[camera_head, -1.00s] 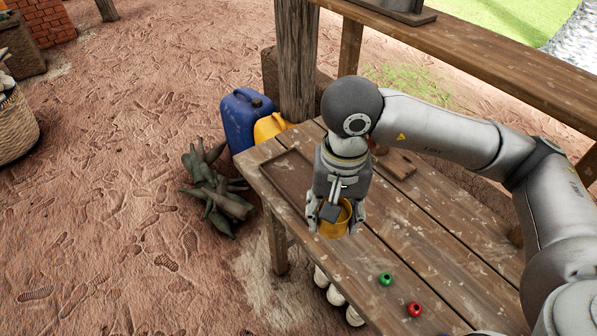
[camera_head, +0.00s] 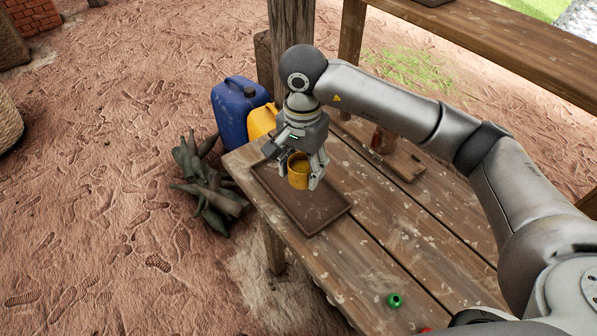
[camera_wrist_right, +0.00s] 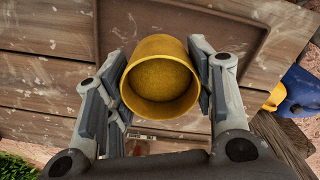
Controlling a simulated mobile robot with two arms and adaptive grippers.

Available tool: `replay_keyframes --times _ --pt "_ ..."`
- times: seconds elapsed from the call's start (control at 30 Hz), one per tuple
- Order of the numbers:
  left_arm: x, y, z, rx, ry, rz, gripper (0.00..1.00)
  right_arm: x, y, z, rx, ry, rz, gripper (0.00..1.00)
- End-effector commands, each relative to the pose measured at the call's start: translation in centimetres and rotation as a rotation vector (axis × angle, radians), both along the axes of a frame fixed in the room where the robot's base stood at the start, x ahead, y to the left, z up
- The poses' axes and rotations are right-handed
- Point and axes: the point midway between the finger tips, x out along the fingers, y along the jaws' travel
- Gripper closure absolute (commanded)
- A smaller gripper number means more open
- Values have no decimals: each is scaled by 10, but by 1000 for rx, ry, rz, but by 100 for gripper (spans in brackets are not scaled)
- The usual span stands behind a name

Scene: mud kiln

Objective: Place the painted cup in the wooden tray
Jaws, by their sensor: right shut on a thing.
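The painted cup (camera_head: 298,172) is yellow and upright, between the fingers of my right gripper (camera_head: 300,176). In the right wrist view the cup (camera_wrist_right: 160,78) shows its open mouth and empty inside, with the finger pads of my right gripper (camera_wrist_right: 160,90) pressed on both sides. The dark wooden tray (camera_head: 318,213) lies on the table, and the cup is over its far part. I cannot tell whether the cup's base touches the tray. The tray (camera_wrist_right: 240,40) also shows beside and behind the cup in the right wrist view. My left gripper is not in view.
The plank table (camera_head: 375,235) holds a green bead (camera_head: 394,300), a red thing at the bottom edge and a wooden block (camera_head: 403,163) with a handle. Blue (camera_head: 238,112) and yellow (camera_head: 262,122) jerrycans stand beyond the table's left end. Dark bottle-like pieces (camera_head: 212,190) lie on the ground.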

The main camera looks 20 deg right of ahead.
Motion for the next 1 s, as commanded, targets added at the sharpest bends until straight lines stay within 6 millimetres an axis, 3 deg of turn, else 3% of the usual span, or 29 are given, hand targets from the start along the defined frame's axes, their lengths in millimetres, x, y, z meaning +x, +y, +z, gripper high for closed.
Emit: replay_keyframes --times 0.2,0.37,0.6,1.0 --pt "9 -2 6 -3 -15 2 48 23 -2 -28 1 1 -1 77" --pt "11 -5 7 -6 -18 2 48 30 -2 -36 2 1 0 77" --pt "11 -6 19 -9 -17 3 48 31 -2 -65 1 1 0 77" --pt "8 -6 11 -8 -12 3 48 32 -3 -73 1 -2 1 77"
